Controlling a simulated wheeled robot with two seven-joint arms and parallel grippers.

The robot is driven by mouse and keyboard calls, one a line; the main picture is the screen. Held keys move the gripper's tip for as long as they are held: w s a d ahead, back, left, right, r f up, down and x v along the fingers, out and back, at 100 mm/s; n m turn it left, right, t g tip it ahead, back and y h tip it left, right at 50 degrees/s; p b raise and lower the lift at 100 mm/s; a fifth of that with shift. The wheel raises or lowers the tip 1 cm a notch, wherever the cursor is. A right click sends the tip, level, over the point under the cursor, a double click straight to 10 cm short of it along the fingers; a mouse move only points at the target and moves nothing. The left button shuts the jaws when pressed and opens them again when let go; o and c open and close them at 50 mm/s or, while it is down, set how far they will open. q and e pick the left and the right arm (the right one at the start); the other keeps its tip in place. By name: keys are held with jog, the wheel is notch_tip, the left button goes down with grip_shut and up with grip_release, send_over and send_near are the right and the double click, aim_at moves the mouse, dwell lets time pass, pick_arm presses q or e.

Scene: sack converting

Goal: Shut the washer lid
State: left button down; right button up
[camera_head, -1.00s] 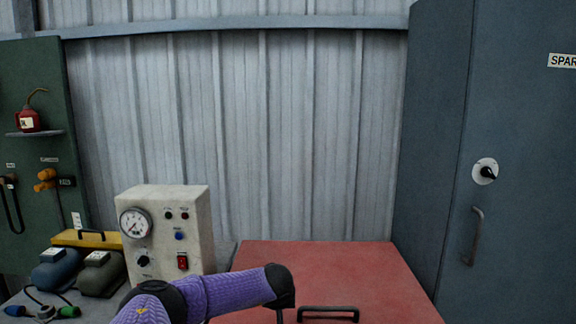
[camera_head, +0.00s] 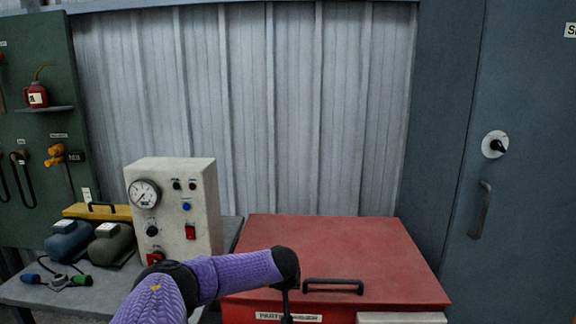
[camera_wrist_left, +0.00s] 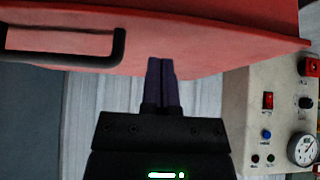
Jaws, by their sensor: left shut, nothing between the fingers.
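The washer is a red box with a partly hidden "PARTS" label (camera_head: 288,317) on its front. Its red lid (camera_head: 340,245) lies flat or nearly flat over the box in the head view, with a black handle (camera_head: 333,286) at the front edge. I cannot tell whether a small gap is left under it. In the wrist view, which is upside down, the lid (camera_wrist_left: 200,45) fills the top and its handle (camera_wrist_left: 118,45) is at left. My left gripper (camera_wrist_left: 162,65) is shut and empty, its tips at or close against the red lid beside the handle. My right gripper is not in view.
A white control box (camera_head: 175,208) with a gauge stands left of the washer on a grey bench (camera_head: 50,295). A tall blue-grey cabinet (camera_head: 500,170) stands close at right. A corrugated wall (camera_head: 290,110) is behind. A green tool board (camera_head: 40,120) hangs at far left.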

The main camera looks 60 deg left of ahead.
pick_arm(q)
notch_tip(320, 180, up, 5)
jog(key=p, duration=0.4)
jog(key=s+d+f, duration=0.5)
jog(key=s+d, duration=0.1)
jog(key=d, duration=0.1)
jog(key=s+d+f+n+t+h+b, duration=0.15)
jog(key=d+f+n+h, duration=0.35)
jog(key=d+f+n, duration=0.75)
jog(key=d+f+n+t+h, duration=0.2)
jog(key=d+f+n+h, duration=0.4)
jog(key=n, duration=1.2)
jog(key=s+d+f+n+g+y, duration=0.2)
jog(key=s+f+n, duration=0.2)
jog(key=s+n, duration=0.5)
jog(key=s+d+f+n+g+y, duration=0.1)
jog(key=s+d+f+n+g, duration=0.1)
jog(key=s+f+n, duration=0.3)
jog(key=s+d+f+n+g+y, duration=0.2)
jog(key=s+f+n+g, duration=0.1)
jog(key=s+n, duration=1.1)
jog(key=shift+d+f+n+g+y, duration=0.3)
jog(key=shift+d+f+n+g, duration=0.1)
jog(key=shift+f, duration=0.3)
